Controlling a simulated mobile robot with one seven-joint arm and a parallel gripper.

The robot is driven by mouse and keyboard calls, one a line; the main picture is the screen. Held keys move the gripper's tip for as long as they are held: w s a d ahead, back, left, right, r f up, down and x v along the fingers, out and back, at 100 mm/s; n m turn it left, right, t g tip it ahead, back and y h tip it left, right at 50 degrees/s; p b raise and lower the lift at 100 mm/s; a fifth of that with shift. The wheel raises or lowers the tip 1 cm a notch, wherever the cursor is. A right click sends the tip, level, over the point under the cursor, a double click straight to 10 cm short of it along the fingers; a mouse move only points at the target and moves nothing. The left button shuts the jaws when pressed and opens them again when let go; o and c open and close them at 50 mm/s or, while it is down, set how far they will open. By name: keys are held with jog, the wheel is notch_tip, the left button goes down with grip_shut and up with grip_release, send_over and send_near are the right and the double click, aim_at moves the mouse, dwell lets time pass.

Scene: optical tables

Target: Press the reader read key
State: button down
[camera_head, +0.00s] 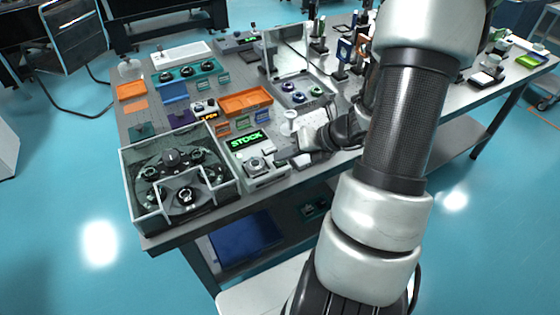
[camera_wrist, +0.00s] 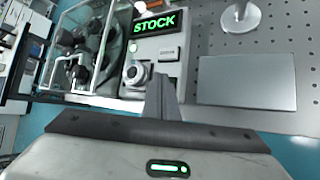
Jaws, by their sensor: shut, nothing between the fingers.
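The reader (camera_head: 268,178) is a pale box at the front edge of the table, with a lit green STOCK display (camera_head: 246,140) at its back. In the wrist view the display (camera_wrist: 157,23) is at the top. A small grey rectangular key (camera_wrist: 168,53) with a dark label lies below it. A round silver socket (camera_wrist: 137,75) is on the reader's left part. My gripper (camera_wrist: 161,82) is shut and empty, its tips just in front of the key in the picture. In the head view my gripper (camera_head: 281,156) is at the reader's right side. Contact cannot be told.
A clear-walled box (camera_head: 133,178) with dark round parts stands left of the reader. A flat grey plate (camera_wrist: 246,81) and a white round-based post (camera_wrist: 241,17) are to its right. Orange trays (camera_head: 246,101) lie behind.

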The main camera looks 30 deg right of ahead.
aim_at(284, 163)
dwell(0.4)
jog(key=shift+r+p, duration=0.75)
notch_tip(284, 163, up, 5)
jog(key=p, duration=0.4)
jog(key=shift+p, duration=0.35)
dwell(0.4)
